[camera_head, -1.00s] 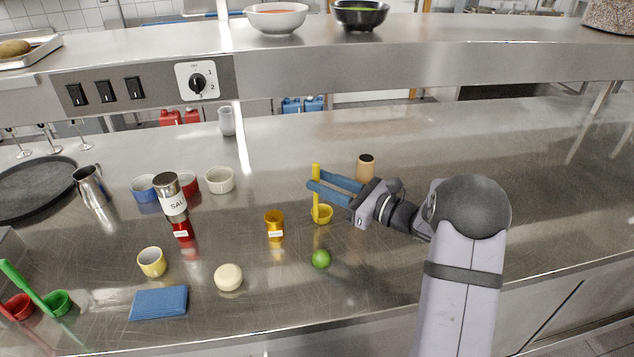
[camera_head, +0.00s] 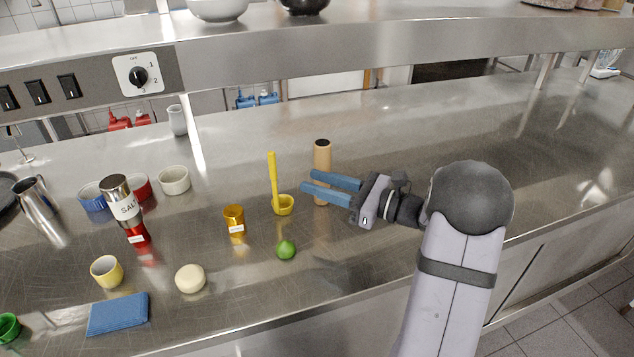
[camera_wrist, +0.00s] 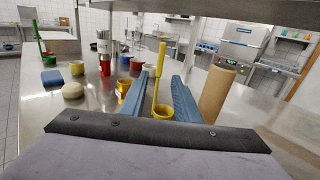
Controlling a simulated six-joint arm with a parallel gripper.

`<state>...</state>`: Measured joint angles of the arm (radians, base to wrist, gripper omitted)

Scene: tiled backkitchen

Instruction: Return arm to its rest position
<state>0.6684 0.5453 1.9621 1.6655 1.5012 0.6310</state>
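My gripper (camera_head: 333,189) is above the counter, pointing left in the head view, with its two blue fingers apart and nothing between them. In the wrist view the fingers (camera_wrist: 158,95) also show spread. A yellow ladle (camera_head: 284,206) stands on the counter with its handle upright, just left of the fingertips and apart from them. In the wrist view the ladle (camera_wrist: 162,110) appears beyond the fingers, in the gap between them. A tan cylinder with a dark top (camera_head: 322,160) stands behind the fingers and is partly covered by them.
On the steel counter (camera_head: 440,125) stand an amber jar (camera_head: 235,222), a green lime (camera_head: 286,250), a pale round item (camera_head: 190,279), a blue sponge (camera_head: 118,314), a salt shaker (camera_head: 122,204) and several cups. A raised shelf (camera_head: 400,50) runs along the back. The counter's right side is clear.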

